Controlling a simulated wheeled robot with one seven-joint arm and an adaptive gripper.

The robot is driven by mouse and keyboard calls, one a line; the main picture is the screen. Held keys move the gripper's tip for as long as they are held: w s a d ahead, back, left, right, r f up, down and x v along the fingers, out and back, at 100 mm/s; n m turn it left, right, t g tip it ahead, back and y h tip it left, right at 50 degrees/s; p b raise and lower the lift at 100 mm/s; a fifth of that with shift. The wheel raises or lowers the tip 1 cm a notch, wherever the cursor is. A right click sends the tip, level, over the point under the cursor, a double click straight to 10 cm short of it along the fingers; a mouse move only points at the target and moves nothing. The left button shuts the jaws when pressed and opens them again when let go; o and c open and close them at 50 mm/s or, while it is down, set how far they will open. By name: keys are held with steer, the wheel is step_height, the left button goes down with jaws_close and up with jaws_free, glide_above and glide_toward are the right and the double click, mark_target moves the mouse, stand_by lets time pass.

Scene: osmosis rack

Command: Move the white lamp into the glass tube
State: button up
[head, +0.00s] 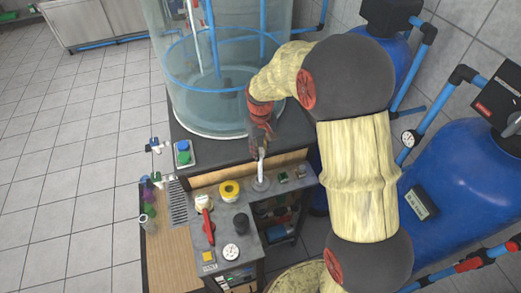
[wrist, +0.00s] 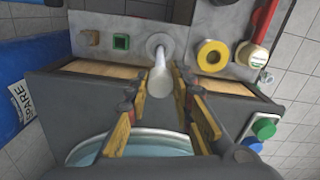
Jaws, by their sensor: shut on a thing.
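The white lamp (head: 261,168) is a slim white stick standing nearly upright below my gripper (head: 262,146). In the wrist view the lamp (wrist: 160,80) lies between the two yellow-and-dark fingers of my gripper (wrist: 160,74), which are shut on it. Its far end points at a round grey metal collar (head: 259,185) on the panel, also visible in the wrist view (wrist: 153,38). I cannot tell whether the lamp's end is inside the collar or just above it. No clear glass tube wall shows; it may be hidden below the collar.
A yellow ring (head: 229,190), a red lever (head: 208,226) and a gauge (head: 231,252) stand on the panel left of the collar. A large clear tank (head: 215,85) stands behind it. Green and blue knobs (head: 183,152) sit left, and blue tanks (head: 465,180) right.

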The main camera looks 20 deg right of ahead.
mark_target(261, 165)
steer(key=shift+f+b, duration=2)
steer(key=shift+f, duration=1.5)
steer(key=shift+f+b, duration=1.95)
steer(key=shift+f, duration=1.5)
steer(key=shift+f+b, duration=0.75)
steer(key=shift+f, duration=0.65)
steer(key=o, duration=0.8)
steer(key=o, duration=0.5)
steer(key=shift+o, duration=0.2)
steer(key=shift+r, duration=0.1)
steer(key=shift+r+p, duration=2.5)
steer(key=shift+r, duration=1.45)
